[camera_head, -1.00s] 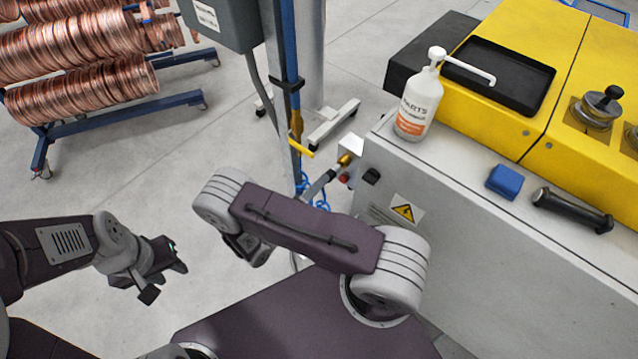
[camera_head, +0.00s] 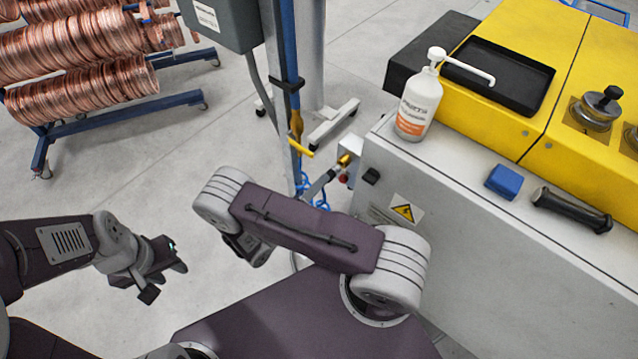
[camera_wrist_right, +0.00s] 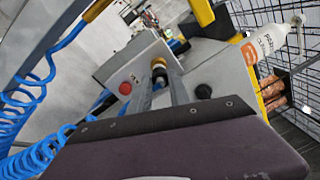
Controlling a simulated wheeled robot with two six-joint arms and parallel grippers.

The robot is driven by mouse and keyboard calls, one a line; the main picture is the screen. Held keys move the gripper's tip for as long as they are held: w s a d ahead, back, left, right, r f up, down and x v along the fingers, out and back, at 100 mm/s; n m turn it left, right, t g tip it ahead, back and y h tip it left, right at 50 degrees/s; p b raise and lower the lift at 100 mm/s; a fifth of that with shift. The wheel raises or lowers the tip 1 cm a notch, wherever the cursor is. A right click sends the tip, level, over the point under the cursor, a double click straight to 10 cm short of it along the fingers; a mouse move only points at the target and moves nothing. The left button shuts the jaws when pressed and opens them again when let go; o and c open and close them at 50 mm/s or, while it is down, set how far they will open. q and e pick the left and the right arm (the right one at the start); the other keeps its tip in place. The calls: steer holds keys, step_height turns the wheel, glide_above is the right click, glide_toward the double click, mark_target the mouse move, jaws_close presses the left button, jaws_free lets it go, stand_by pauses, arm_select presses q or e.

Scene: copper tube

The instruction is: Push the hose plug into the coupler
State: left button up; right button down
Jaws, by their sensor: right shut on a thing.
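The coupler shows as a brass fitting (camera_head: 345,160) on a small pale box at the side of the grey cabinet. In the right wrist view, a brass and dark fitting (camera_wrist_right: 160,70) stands at that box between my fingertips. My right gripper (camera_wrist_right: 163,84) is shut on the hose plug, which is mostly hidden by the fingers. I cannot tell how far the plug is inside the coupler. In the head view, my right gripper (camera_head: 329,177) reaches the box from behind my arm. The blue coiled hose (camera_wrist_right: 38,85) hangs beside it. My left gripper (camera_head: 166,280) is open and empty.
A red button (camera_wrist_right: 125,88) and black knob (camera_wrist_right: 203,91) flank the fitting. A post with a yellow-handled valve (camera_head: 300,148) stands close by. A white pump bottle (camera_head: 416,108), blue block (camera_head: 504,181) and black-handled tool (camera_head: 572,210) are on the cabinet. Copper coils (camera_head: 80,88) stand far left.

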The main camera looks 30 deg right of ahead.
steer(key=shift+x, duration=0.8)
steer(key=c, duration=1.1)
jaws_free()
steer(key=shift+c, duration=0.2)
steer(key=b+v, duration=0.2)
steer(key=v, duration=0.7)
